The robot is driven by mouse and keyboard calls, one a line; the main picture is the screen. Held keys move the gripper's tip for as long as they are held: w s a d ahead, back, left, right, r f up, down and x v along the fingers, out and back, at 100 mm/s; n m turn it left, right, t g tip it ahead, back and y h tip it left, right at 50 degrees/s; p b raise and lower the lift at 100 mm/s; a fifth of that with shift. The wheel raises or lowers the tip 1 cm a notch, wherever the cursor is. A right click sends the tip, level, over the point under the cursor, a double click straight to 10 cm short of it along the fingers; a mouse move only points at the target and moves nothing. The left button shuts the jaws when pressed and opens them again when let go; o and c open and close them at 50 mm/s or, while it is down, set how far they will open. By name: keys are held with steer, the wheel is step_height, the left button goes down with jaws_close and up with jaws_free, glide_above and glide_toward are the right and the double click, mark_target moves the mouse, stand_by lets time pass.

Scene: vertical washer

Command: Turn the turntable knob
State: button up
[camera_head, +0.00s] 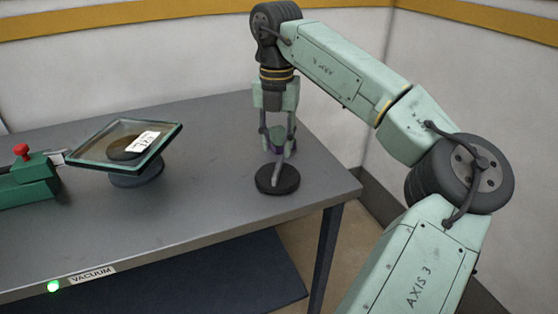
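My gripper (277,148) points down over the right part of the table, with its two fingers spread around the upper part of a small upright knob. The knob has a thin grey-purple stem (276,174) rising from a round black base (290,184) on the tabletop. I cannot tell whether the fingers touch the knob. To the left, a square glass plate (93,144) with a white label sits tilted above a dark round turntable (138,180).
The grey table (220,210) has clear room between the turntable and the knob. A green fixture (28,182) with a red knob (21,151) is at the left edge. A vacuum label and a green light (54,286) are on the front edge. Walls stand behind and right.

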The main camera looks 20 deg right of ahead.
mark_target(278, 166)
step_height(278, 166, down, 6)
steer(key=shift+f+p, duration=0.15)
steer(key=shift+p, duration=0.5)
jaws_close()
